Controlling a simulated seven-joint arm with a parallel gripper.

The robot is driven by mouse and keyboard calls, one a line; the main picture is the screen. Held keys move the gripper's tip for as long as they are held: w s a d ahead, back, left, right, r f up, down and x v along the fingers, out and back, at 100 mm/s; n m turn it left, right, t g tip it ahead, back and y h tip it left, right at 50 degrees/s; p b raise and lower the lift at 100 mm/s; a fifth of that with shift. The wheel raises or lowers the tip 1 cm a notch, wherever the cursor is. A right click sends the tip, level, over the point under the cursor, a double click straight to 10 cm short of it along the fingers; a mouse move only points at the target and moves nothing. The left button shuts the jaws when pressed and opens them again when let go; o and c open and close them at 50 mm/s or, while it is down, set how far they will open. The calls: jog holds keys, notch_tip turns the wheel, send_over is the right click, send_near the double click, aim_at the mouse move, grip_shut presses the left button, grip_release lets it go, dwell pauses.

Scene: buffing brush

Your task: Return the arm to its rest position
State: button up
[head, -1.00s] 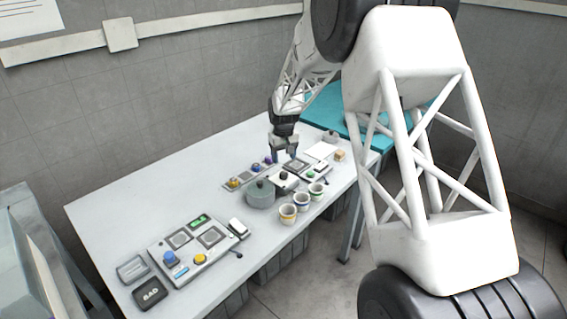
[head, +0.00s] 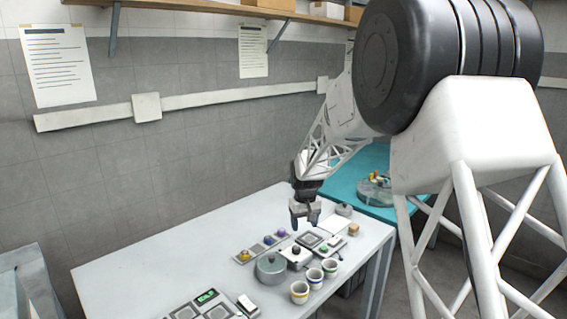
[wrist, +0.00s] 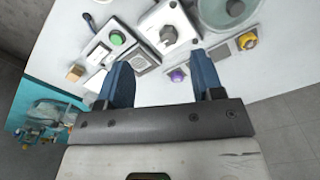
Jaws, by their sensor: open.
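My gripper (head: 305,222) hangs above the far part of the white table (head: 190,245), near a device with a grey square pad (head: 310,240). In the wrist view my gripper (wrist: 163,80) has its two blue-grey fingers spread wide with nothing between them. Below them show a white box with a green button (wrist: 117,38), a grey square pad (wrist: 143,60) and a purple knob (wrist: 177,75). The fingers look apart from these things. My arm reaches in from the upper right of the head view.
A grey-green lidded pot (head: 271,268) and several cups (head: 314,275) stand close by. A row of coloured knobs (head: 263,243) lies behind the pot. A teal table (head: 375,160) with a round tray (head: 374,192) adjoins at the back right. A shelf (head: 230,9) runs along the wall above.

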jog(key=s+d+r+m, duration=0.1)
jog(key=s+d+r, duration=0.2)
jog(key=s+r, duration=0.35)
jog(key=s+d+r+t, duration=0.1)
jog(key=s+d+r, duration=0.15)
jog(key=s, duration=0.75)
jog(key=s+d+r+m, duration=0.1)
jog(key=s+d+r, duration=0.1)
jog(key=s+r, duration=0.5)
jog(key=s+d+f, duration=0.1)
jog(key=s+d, duration=0.1)
jog(key=s, duration=1.1)
jog(key=s+d+f+m+t, duration=0.1)
jog(key=s+d, duration=0.1)
jog(key=s, duration=1.2)
jog(key=shift+s+f+m, duration=0.15)
jog(key=shift+f+m, duration=0.15)
jog(key=shift+f, duration=0.1)
